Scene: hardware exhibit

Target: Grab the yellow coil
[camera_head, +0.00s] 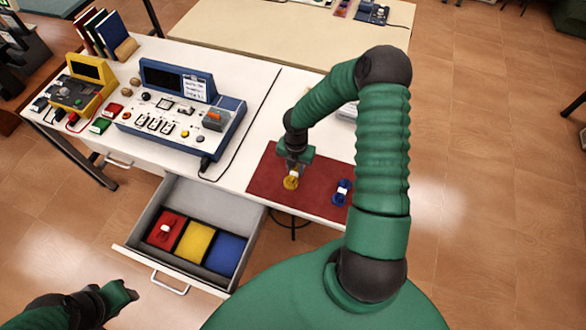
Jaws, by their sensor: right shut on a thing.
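The yellow coil (291,183) is on or just above the dark red mat (308,202) on the white table. My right gripper (293,171) points down over it and is shut on it. Whether the coil still touches the mat cannot be told. A blue coil (341,191) stands on the mat to the right of the yellow one. My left gripper (122,296) is at the lower left, in front of the open drawer and away from the table; its fingers are too unclear to read.
An open drawer (257,218) holds red (178,222), yellow (197,243) and blue (226,254) compartments; a red coil (165,229) lies in the red one. A blue instrument console (178,118) and a yellow device (80,88) stand on the table. Books (103,33) stand behind.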

